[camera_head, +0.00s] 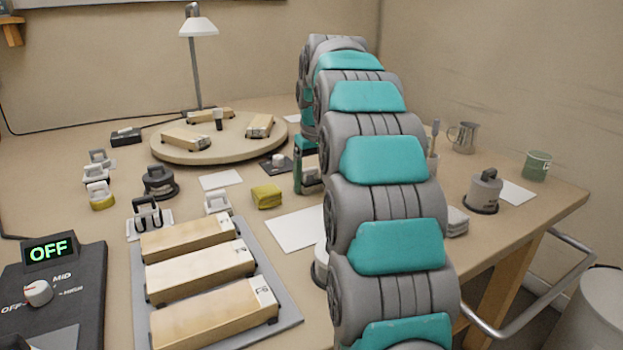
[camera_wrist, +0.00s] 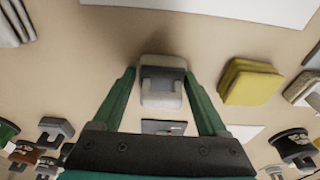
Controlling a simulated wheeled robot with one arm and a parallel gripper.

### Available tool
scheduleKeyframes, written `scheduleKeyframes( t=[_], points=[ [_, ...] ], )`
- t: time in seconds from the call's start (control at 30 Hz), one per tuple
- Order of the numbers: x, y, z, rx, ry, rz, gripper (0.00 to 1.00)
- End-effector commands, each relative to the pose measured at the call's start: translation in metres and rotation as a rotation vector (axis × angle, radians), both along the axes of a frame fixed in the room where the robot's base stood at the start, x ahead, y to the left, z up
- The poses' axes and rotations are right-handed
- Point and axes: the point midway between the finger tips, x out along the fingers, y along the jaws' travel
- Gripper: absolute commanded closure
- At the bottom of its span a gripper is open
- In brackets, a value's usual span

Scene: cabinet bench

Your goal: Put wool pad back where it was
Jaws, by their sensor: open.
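My gripper (camera_wrist: 162,100) is open. Its two green fingers stand on either side of a small block with a grey top and pale body (camera_wrist: 162,82), with gaps on both sides. This block may be the wool pad, but I cannot tell for sure. In the head view my gripper (camera_head: 306,176) is low over the bench, right of the yellow sponge, partly behind my arm. A grey-white block with a handle (camera_head: 217,203) stands left of the sponge. Similar blocks (camera_head: 97,173) stand at the left.
A yellow sponge (camera_wrist: 252,82) lies close beside one finger. A white sheet (camera_head: 296,230) lies in front. A round turntable (camera_head: 180,150) with wooden blocks stands behind. A grey tray (camera_head: 290,318) with several wooden blocks is at front left. A grey weight (camera_head: 484,190) stands right.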

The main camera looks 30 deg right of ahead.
Motion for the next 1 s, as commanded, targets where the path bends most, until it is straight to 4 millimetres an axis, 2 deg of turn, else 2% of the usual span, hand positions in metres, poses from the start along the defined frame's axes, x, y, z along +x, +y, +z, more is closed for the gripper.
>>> scheduleKeyframes(
  t=[0.03,0.07,0.17,0.3,0.83,0.9,1.0],
  points=[
    [-0.003,0.004,-0.014,0.010,0.032,0.006,0.01],
    [-0.003,0.004,-0.014,0.010,0.033,0.006,0.01],
    [-0.003,0.004,-0.012,0.011,0.035,0.007,0.01],
    [-0.004,0.004,0.000,0.010,0.033,0.008,0.01],
    [-0.013,0.001,0.077,0.004,0.013,0.003,0.01],
    [-0.015,0.001,0.099,0.003,0.011,0.003,0.01],
    [-0.018,0.000,0.112,0.002,0.013,0.001,0.01]
  ],
)
